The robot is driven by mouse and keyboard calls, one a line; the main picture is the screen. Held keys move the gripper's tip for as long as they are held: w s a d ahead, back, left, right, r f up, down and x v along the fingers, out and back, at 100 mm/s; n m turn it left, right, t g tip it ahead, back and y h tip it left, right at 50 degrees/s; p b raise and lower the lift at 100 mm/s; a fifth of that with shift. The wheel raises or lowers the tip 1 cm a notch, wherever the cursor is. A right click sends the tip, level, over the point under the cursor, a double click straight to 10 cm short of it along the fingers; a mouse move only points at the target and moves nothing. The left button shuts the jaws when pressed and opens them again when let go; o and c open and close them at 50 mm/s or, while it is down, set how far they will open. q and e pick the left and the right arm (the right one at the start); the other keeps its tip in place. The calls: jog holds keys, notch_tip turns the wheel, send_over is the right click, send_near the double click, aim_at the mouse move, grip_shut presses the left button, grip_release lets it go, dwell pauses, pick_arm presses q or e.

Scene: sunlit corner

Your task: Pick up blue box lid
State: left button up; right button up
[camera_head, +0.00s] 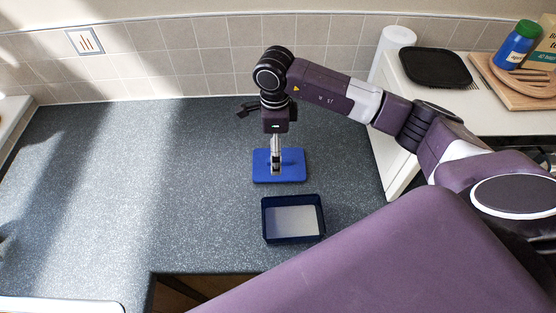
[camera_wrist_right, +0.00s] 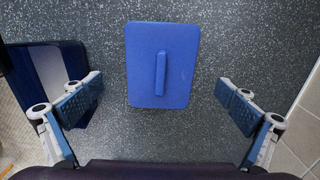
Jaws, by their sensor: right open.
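The blue box lid (camera_head: 294,171) lies flat on the dark speckled counter, behind the open box. In the right wrist view the lid (camera_wrist_right: 145,85) has a raised bar handle (camera_wrist_right: 160,73) on top, lying between the two spread fingers and further out. My right gripper (camera_head: 276,170) is open and empty, pointing down over the lid; its fingers also show in the right wrist view (camera_wrist_right: 160,104). The dark blue box (camera_head: 266,226) with a pale inside stands in front of the lid, apart from it. My left gripper does not show.
The speckled counter (camera_head: 130,190) is clear to the left. The tiled wall (camera_head: 140,72) runs behind. At right, a white unit holds a black tray (camera_head: 436,67), a wooden board (camera_head: 505,88), and a blue jar with a green lid (camera_head: 515,47). A white roll (camera_head: 396,40) stands behind.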

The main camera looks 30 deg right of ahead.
jog(key=f+p, duration=0.1)
jog(key=f, duration=0.1)
jog(key=f+p, duration=0.1)
jog(key=f, duration=0.1)
jog(key=shift+s+d+p, duration=0.1)
jog(key=shift+d+p, duration=0.15)
jog(key=shift+p, duration=0.1)
jog(key=shift+f, duration=0.4)
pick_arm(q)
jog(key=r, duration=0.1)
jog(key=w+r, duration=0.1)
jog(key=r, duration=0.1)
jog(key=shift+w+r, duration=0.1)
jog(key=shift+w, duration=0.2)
pick_arm(e)
jog(key=c, duration=0.5)
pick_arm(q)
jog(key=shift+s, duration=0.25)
pick_arm(e)
grip_shut()
